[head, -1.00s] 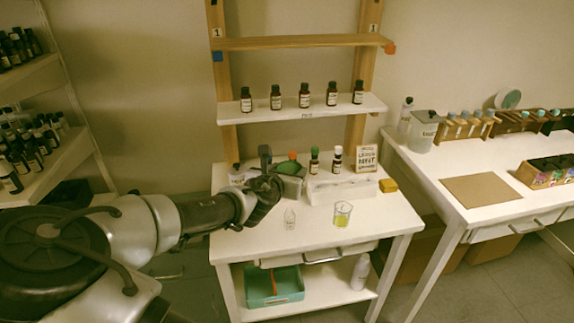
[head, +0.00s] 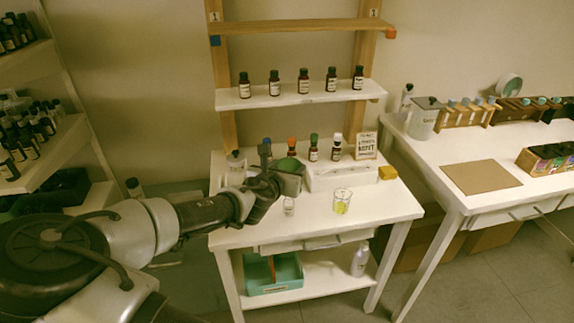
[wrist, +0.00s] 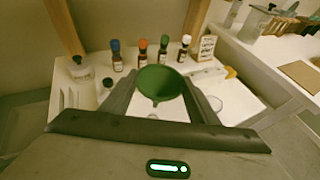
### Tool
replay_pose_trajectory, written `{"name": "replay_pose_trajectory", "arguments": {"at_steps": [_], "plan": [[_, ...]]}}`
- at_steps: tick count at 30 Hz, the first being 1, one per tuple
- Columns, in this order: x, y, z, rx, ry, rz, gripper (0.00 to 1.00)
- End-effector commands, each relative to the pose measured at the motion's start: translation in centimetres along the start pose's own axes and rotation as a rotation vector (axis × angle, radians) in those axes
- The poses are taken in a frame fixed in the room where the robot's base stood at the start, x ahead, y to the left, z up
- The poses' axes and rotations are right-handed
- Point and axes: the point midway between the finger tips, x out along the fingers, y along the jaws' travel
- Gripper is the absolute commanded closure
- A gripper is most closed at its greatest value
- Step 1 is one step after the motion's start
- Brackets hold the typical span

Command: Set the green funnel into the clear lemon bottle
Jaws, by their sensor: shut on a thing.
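The green funnel (wrist: 158,84) is in my gripper (wrist: 158,98), wide mouth up and spout down, with a dark finger on each side. In the head view the funnel (head: 288,165) shows partly behind my gripper (head: 290,178), above the back part of the table. The small clear bottle (head: 289,206) stands on the table below and in front of the gripper, and the funnel is apart from it. Its upper part is close to the gripper's outline.
A beaker of yellow liquid (head: 342,202) stands right of the clear bottle. Several capped dark bottles (head: 313,148) stand behind, with a white box (head: 330,178), a small sign (head: 366,145) and a yellow block (head: 386,188). The table's front right is clear.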

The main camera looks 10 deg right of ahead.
Motion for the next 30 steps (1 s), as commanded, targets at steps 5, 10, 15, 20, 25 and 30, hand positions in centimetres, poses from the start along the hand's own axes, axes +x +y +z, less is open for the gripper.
{"name": "replay_pose_trajectory", "arguments": {"at_steps": [5,10,15,20,25,30], "plan": [[0.6,0.0,-1.4,-0.002,-0.001,0.000,0.67],[0.8,0.0,-1.9,0.000,-0.001,0.000,0.67],[0.8,0.0,-2.0,0.000,0.000,0.000,0.67],[0.8,0.0,-1.9,-0.001,0.000,0.000,0.67],[0.8,0.0,-1.9,-0.001,0.000,0.000,0.67],[0.8,0.0,-1.9,-0.002,0.000,0.000,0.67]]}}
